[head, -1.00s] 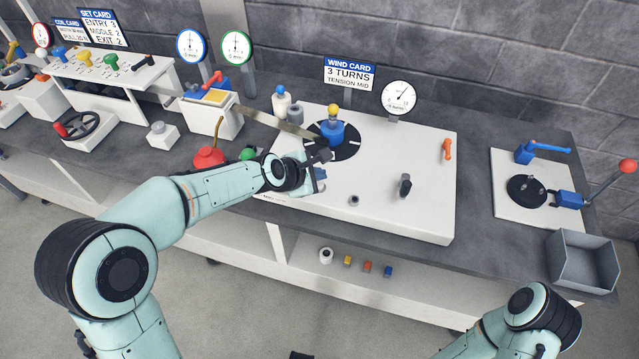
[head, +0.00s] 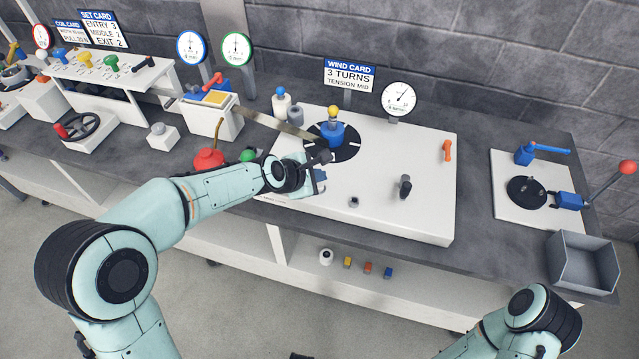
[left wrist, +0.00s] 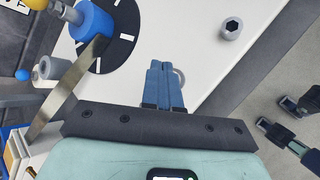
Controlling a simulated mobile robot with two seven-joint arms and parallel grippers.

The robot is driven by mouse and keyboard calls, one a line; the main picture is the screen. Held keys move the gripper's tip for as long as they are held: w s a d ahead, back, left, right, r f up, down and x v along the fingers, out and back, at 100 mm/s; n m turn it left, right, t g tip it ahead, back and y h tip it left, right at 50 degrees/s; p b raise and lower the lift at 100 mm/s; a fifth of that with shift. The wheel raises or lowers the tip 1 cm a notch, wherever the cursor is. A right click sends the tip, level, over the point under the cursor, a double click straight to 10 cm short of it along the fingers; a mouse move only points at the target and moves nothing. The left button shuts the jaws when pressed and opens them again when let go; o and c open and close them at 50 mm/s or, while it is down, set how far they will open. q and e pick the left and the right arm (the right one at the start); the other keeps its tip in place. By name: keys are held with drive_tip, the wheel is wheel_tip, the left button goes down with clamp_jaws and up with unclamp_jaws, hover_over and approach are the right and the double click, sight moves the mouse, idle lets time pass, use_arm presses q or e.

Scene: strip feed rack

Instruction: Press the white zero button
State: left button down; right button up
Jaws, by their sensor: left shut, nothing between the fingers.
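My left gripper (head: 321,184) is shut and empty, low over the front left part of the white winding panel (head: 420,218). In the left wrist view its blue fingers (left wrist: 165,84) are together and point at the panel. A pale round rim (left wrist: 182,76), which looks like the white zero button, shows beside the fingertips, mostly hidden by them. I cannot tell whether they touch it. In the head view the gripper covers that spot. My right arm is at the lower right, and its gripper is not clear enough to judge.
A blue hub on a black disc (head: 349,149) stands behind the gripper, with a metal strip (head: 278,124) running to it. A grey socket knob (head: 354,202) and a dark lever knob (head: 405,186) stand to the right. A red oil can (head: 208,159) is to the left.

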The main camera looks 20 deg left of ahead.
use_arm(q)
drive_tip(key=shift+f, duration=0.1)
idle(0.7)
drive_tip(key=shift+f, duration=0.35)
use_arm(e)
drive_tip(key=shift+s+f, duration=0.1)
drive_tip(key=shift+f, duration=0.15)
use_arm(q)
drive_tip(key=shift+f+b, duration=0.55)
drive_tip(key=shift+b, duration=0.1)
use_arm(e)
drive_tip(key=shift+s+f, duration=0.1)
drive_tip(key=shift+f, duration=0.3)
use_arm(q)
drive_tip(key=shift+r, duration=0.1)
use_arm(e)
drive_tip(key=shift+r, duration=0.1)
use_arm(q)
drive_tip(key=shift+r+p, duration=0.85)
drive_tip(key=shift+p, duration=0.15)
use_arm(e)
drive_tip(key=shift+w+r, duration=0.2)
drive_tip(key=shift+r, duration=0.3)
drive_tip(key=shift+w+r, duration=0.15)
drive_tip(key=shift+r, duration=0.3)
use_arm(q)
drive_tip(key=shift+r, duration=0.1)
